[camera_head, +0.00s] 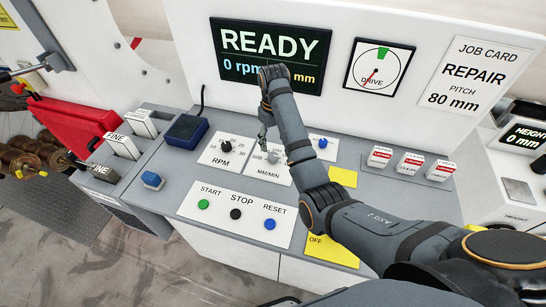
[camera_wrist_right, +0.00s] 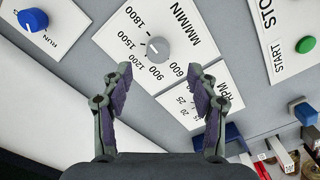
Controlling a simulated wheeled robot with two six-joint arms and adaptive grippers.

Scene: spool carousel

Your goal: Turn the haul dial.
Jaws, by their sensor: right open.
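The haul dial, marked MM/MIN, is a small grey knob (camera_wrist_right: 158,49) on a white plate with a scale from 600 to 1800. Its light mark seems to point toward the 1200 to 1500 side. In the head view the knob (camera_head: 273,157) is partly behind my right arm. My right gripper (camera_wrist_right: 160,74) is open and empty, its two fingers apart on either side of the line to the knob, not visibly touching it. In the head view the right gripper (camera_head: 263,139) hangs over the plate from above. My left gripper is not in view.
The RPM dial (camera_head: 226,147) is just left of the haul dial, and a blue knob (camera_head: 323,143) is to its right. START (camera_head: 203,204), STOP and RESET buttons are in front. The screen (camera_head: 268,55) reads READY and 0 rpm. Guarded switches (camera_head: 411,164) stand at right.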

